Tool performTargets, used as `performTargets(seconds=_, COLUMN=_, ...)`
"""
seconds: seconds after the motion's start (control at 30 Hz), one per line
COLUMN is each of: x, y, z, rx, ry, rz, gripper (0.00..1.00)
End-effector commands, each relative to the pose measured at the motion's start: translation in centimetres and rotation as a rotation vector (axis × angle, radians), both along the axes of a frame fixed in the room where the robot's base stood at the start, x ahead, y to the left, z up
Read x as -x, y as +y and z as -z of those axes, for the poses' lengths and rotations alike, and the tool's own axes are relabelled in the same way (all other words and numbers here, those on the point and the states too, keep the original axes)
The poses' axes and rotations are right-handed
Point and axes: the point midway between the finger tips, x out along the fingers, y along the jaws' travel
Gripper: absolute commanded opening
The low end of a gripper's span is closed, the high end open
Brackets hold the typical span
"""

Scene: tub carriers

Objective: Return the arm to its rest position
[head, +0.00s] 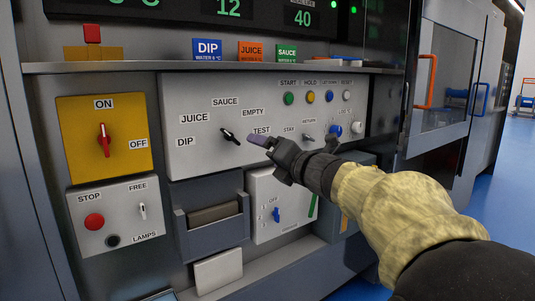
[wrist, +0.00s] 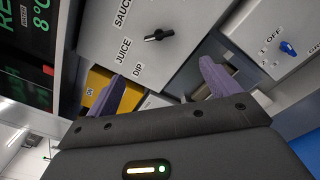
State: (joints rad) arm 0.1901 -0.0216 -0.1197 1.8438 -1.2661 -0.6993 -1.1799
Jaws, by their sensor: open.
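My arm reaches in from the lower right of the head view, with a pale yellow sleeve. My gripper (head: 262,141) is in front of the grey control panel (head: 190,100), close to the TEST label and right of the black selector knob (head: 229,137). In the wrist view the two purple fingers of my gripper (wrist: 160,88) are spread wide with nothing between them. The black knob (wrist: 159,35) lies beyond the fingers there, apart from them. Its exact distance from the fingertips is hard to tell.
A yellow plate with a red ON/OFF switch (head: 104,141) is at left. Below it is a panel with a red STOP button (head: 94,221). A lower panel has a blue switch (head: 276,214). A door with an orange handle (head: 426,82) stands at right. Blue floor (head: 510,180) is clear beyond.

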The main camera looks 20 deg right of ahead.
Motion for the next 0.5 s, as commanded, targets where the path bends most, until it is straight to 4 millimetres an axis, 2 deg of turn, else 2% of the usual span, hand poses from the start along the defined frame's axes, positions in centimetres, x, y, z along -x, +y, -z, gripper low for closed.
performTargets(seconds=0.3, x=-0.1, y=0.1, z=0.1, rx=-0.03, ry=0.015, rz=0.01, gripper=0.88)
performTargets(seconds=0.43, x=-0.5, y=-0.4, z=1.3, rx=-0.198, ry=0.101, rz=0.081, gripper=0.88)
performTargets(seconds=0.5, x=-0.7, y=-0.9, z=2.8, rx=-0.355, ry=0.186, rz=0.155, gripper=0.88)
